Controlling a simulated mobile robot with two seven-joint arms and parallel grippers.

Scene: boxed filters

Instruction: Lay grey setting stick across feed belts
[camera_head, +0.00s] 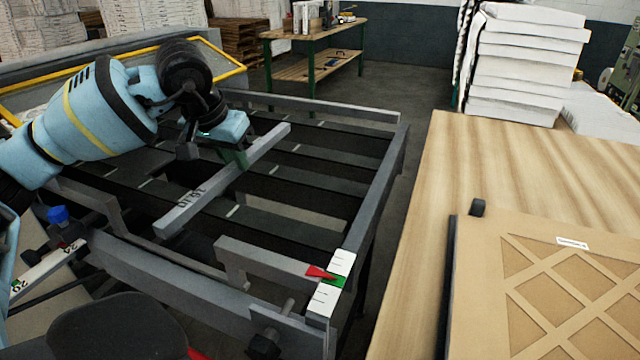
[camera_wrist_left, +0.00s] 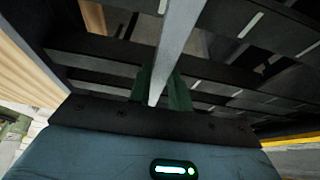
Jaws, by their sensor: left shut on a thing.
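The grey setting stick (camera_head: 222,181) is a long straight bar with dark markings near its near end. My left gripper (camera_head: 236,158) is shut on it toward its far end. In the left wrist view the stick (camera_wrist_left: 184,40) runs away between the green fingers of the gripper (camera_wrist_left: 160,88). The black feed belts (camera_head: 308,175) run side by side in the grey frame, with white marks on them. The stick appears over the belts, slanting across the frame. I cannot tell whether it touches them. My right gripper is not in view.
A white scale (camera_head: 331,290) with red and green pointers sits at the frame's near right corner. A wooden table (camera_head: 480,170) with a boxed filter (camera_head: 560,265) stands right. White stacks (camera_head: 525,65) and a workbench (camera_head: 315,65) are behind.

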